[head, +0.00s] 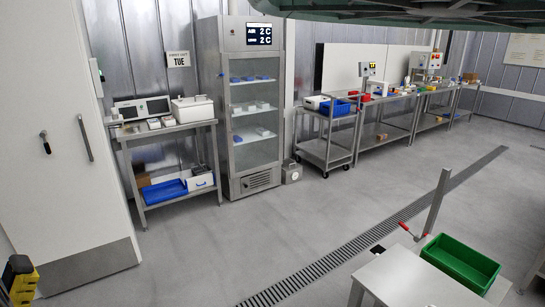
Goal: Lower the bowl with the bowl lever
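I see no bowl that I can make out in the head view. A small red-handled lever (410,231) sticks out beside an upright grey post (437,201) at the lower right; I cannot tell whether it is the bowl lever. My gripper is not in view.
A green bin (461,262) stands on a pale worktop (408,279) at the lower right. A tall white door (62,135) is at left. The middle floor, crossed by a drain (372,237), is clear.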

